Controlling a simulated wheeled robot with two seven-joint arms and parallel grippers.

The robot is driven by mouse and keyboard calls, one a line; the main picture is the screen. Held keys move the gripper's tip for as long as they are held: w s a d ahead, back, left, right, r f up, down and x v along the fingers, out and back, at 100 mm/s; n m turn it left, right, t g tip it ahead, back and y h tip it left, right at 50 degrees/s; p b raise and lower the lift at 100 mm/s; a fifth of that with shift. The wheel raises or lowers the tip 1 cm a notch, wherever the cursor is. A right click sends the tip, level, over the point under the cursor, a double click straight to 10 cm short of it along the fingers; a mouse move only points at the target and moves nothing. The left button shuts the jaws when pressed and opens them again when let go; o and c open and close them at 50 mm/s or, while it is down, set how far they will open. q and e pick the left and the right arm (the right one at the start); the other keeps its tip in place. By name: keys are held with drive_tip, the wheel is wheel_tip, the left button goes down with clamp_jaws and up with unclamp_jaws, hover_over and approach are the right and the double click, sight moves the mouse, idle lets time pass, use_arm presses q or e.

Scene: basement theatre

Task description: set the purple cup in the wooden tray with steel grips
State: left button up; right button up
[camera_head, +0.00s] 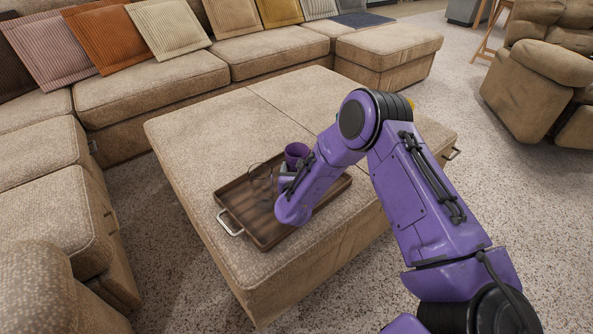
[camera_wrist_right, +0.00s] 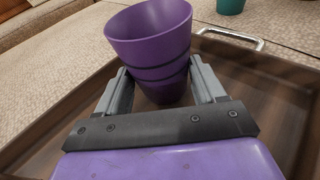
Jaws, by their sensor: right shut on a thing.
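The purple cup (camera_head: 296,153) is held in my right gripper, over or in the far part of the wooden tray (camera_head: 237,217). In the right wrist view the cup (camera_wrist_right: 150,35) sits between the two grey fingers of my right gripper (camera_wrist_right: 164,85), open end up and slightly tilted. Its base is hidden, so I cannot tell whether it touches the tray floor. The tray lies on the beige ottoman, with a steel grip (camera_head: 230,224) at its near end; the far grip (camera_wrist_right: 232,37) shows in the wrist view. My left gripper is not in view.
A thin-outlined, see-through object (camera_head: 262,173) is on the tray left of the cup. A teal object (camera_wrist_right: 230,5) stands beyond the tray. The ottoman (camera_head: 200,130) is bare left of the tray. A sofa (camera_head: 150,85) and a recliner (camera_head: 545,85) stand around.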

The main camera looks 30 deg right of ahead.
drive_tip(key=shift+f, duration=0.3)
drive_tip(key=o, duration=0.8)
drive_tip(key=shift+r, duration=0.1)
drive_tip(key=shift+r+p, duration=0.35)
drive_tip(key=p+v, duration=0.2)
drive_tip(key=v, duration=1)
drive_tip(key=shift+f, duration=0.1)
